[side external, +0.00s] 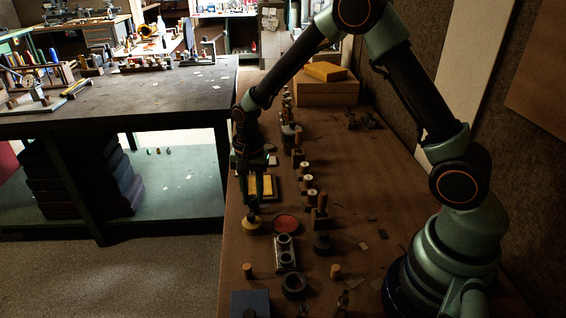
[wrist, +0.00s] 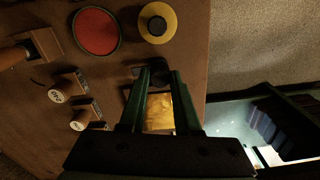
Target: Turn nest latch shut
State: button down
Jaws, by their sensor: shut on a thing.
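My gripper (wrist: 160,75) reaches out over the bench, and its two green fingers are shut on a small dark piece (wrist: 159,66), which looks like the nest latch. The fingers hide part of it, so how far it is turned cannot be told. Behind the fingertips lies a yellow block (wrist: 158,112) in a dark frame, which looks like the nest. In the side external view my gripper (side external: 257,198) points down in front of the yellow block (side external: 266,185), near the bench's left edge.
A yellow disc with a dark centre (wrist: 157,22) and a red round dish (wrist: 97,31) lie close by. Wooden pegs (wrist: 68,88) stand to one side. A blue box (side external: 250,303) sits at the near end. The floor drops away beyond the bench edge.

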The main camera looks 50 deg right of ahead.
jog(key=n, duration=0.8)
jog(key=shift+n, duration=0.4)
jog(key=n, duration=0.4)
jog(key=shift+n, duration=2.3)
jog(key=c, duration=0.6)
grip_release()
